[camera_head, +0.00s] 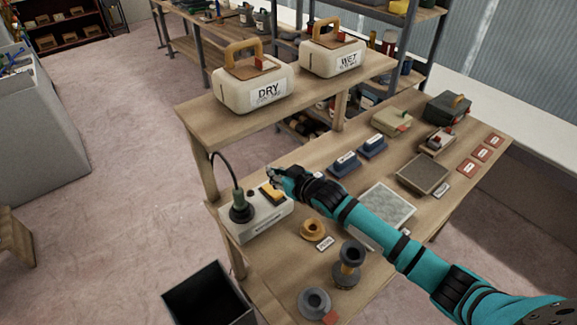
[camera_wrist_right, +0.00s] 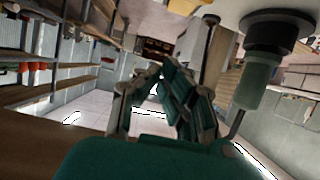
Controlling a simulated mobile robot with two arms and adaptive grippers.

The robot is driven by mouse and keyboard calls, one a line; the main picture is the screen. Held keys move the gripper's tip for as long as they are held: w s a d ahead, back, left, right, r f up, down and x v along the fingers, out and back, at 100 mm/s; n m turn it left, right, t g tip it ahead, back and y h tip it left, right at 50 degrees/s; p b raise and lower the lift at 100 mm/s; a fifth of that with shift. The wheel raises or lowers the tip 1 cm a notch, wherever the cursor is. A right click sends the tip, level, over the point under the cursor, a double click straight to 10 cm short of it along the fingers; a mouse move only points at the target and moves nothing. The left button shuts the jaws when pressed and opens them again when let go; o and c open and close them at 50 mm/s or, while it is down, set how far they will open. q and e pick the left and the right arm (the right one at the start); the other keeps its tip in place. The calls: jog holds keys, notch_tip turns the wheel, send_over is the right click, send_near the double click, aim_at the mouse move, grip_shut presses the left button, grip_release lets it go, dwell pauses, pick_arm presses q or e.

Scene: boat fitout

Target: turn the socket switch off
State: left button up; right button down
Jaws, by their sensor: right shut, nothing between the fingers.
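The white socket box (camera_head: 262,222) sits at the near left corner of the workbench, with a label on its front side. An amber rocker switch (camera_head: 271,192) is on its top; I cannot tell which way it is tipped. A dark plug with a green body (camera_head: 240,208) stands in the box, its cord rising from it. My right gripper (camera_head: 271,174) is shut and empty, just above and beyond the switch; I cannot tell if it touches. In the wrist view the right fingers (camera_wrist_right: 165,92) point away, and the plug (camera_wrist_right: 262,60) is at upper right. My left gripper is not in view.
A raised shelf (camera_head: 205,115) behind holds two boxes marked DRY (camera_head: 262,92) and WET (camera_head: 333,58). Spools (camera_head: 347,265), blue blocks (camera_head: 343,165) and a grey slab (camera_head: 387,212) lie on the bench. A black bin (camera_head: 208,297) stands in front.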

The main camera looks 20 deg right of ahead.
jog(key=s+d+r+b, duration=0.1)
jog(key=s+d+r, duration=0.1)
jog(key=s+r, duration=0.3)
jog(key=shift+s+d+r, duration=0.15)
jog(key=shift+s+r, duration=0.15)
jog(key=shift+s, duration=0.05)
dwell(0.3)
